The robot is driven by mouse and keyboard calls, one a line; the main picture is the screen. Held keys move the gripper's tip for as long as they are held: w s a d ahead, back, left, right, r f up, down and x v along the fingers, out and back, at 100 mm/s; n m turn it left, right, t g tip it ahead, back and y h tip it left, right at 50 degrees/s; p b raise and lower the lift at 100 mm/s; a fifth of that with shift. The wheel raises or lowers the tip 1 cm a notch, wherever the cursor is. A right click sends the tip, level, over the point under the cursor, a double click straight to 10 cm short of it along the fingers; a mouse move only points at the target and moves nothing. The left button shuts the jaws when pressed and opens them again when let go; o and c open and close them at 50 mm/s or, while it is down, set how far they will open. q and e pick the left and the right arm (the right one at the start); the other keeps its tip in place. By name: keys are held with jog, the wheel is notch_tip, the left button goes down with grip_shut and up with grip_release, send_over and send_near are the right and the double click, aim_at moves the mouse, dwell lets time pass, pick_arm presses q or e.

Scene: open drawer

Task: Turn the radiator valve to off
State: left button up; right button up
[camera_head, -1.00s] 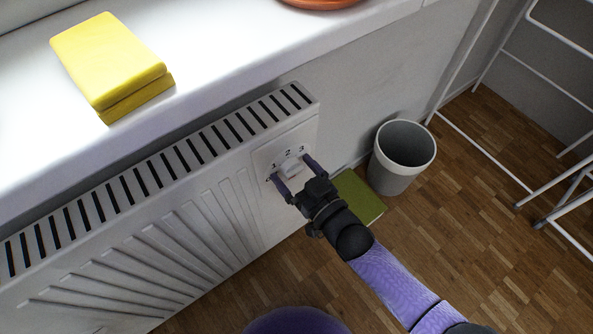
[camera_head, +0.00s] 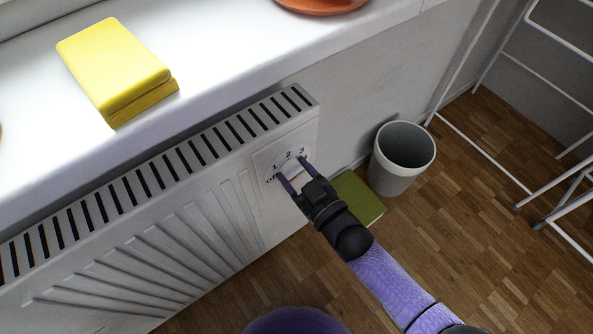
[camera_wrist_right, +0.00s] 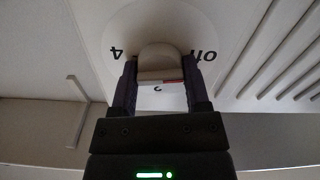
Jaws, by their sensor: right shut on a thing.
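The white radiator (camera_head: 150,225) hangs below the window sill. Its valve plate (camera_head: 265,158) at the right end carries the marks off, 1, 2 and 3 in the head view. The pale valve knob (camera_head: 291,170) sits on this plate, partly hidden by the fingers. My right gripper (camera_head: 291,169) is shut on the knob, one finger on each side. In the right wrist view the knob (camera_wrist_right: 160,58) is between the dark fingers (camera_wrist_right: 160,85), with "off" and "4" printed on either side and a small red mark at its edge. My left gripper is not in view.
A folded yellow cloth (camera_head: 112,65) and an orange dish (camera_head: 322,4) are on the white sill (camera_head: 215,50). A grey bin (camera_head: 400,160), a green book-like thing (camera_head: 358,197) and a white rack (camera_head: 480,155) stand on or near the wooden floor.

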jog(key=o, duration=1.3)
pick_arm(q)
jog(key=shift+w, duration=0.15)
pick_arm(e)
jog(key=shift+s+d, duration=0.15)
jog(key=shift+s, duration=0.05)
pick_arm(q)
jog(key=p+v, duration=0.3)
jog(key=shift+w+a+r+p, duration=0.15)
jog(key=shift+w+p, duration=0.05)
jog(key=shift+p, duration=0.1)
pick_arm(e)
jog(key=v, duration=0.9)
jog(key=shift+s+d, duration=0.15)
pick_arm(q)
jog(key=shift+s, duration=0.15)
pick_arm(e)
jog(key=shift+s, duration=0.1)
